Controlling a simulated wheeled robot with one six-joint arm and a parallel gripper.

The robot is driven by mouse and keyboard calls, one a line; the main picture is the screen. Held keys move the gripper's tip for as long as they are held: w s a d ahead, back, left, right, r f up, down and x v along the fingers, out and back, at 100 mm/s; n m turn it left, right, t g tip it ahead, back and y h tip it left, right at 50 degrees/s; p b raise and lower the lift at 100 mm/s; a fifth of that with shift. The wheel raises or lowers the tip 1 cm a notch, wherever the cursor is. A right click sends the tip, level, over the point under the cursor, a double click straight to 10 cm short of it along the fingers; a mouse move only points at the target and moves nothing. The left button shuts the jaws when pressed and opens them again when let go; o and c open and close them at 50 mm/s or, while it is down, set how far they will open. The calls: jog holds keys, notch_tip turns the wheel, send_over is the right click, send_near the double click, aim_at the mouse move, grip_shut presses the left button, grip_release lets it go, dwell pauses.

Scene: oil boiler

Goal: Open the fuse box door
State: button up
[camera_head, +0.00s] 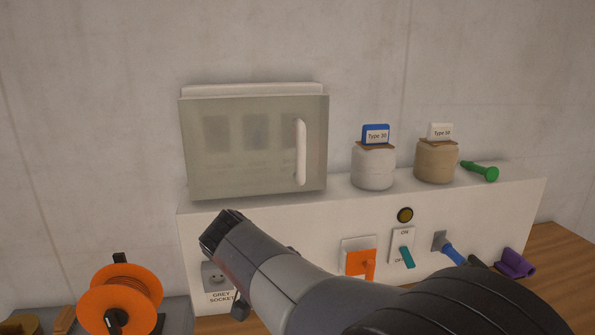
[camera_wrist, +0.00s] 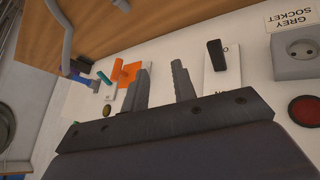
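The fuse box (camera_head: 252,90) is on the wall above the white panel. Its greyish, see-through door (camera_head: 240,175) looks shut, with dim dark shapes behind it. A white vertical handle (camera_head: 300,152) is on the door's right side. In the head view my arm reaches up from the lower right and ends below the door, clear of the handle. In the wrist view my gripper (camera_wrist: 161,76) has its two dark fingers apart with nothing between them. The fuse box and its handle do not show in the wrist view.
The panel carries a grey socket (camera_head: 215,277), an orange switch (camera_head: 359,260) and a teal switch (camera_head: 407,257). An orange reel (camera_head: 119,296) is at lower left.

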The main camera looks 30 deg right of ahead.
jog(key=w+d+r+m+t+h+p, duration=0.1)
jog(key=w+d+r+m+t+h, duration=0.2)
jog(key=r, duration=0.8)
jog(key=t+h+p, duration=0.1)
jog(key=t+h, duration=0.3)
jog(key=t, duration=0.1)
send_near(299, 147)
jog(key=p+x, duration=0.4)
jog(key=x, duration=0.5)
jog(key=shift+w+d, duration=0.15)
jog(key=shift+d, duration=0.1)
jog(key=shift+w+d, duration=0.45)
jog(key=shift+d, duration=0.15)
grip_shut()
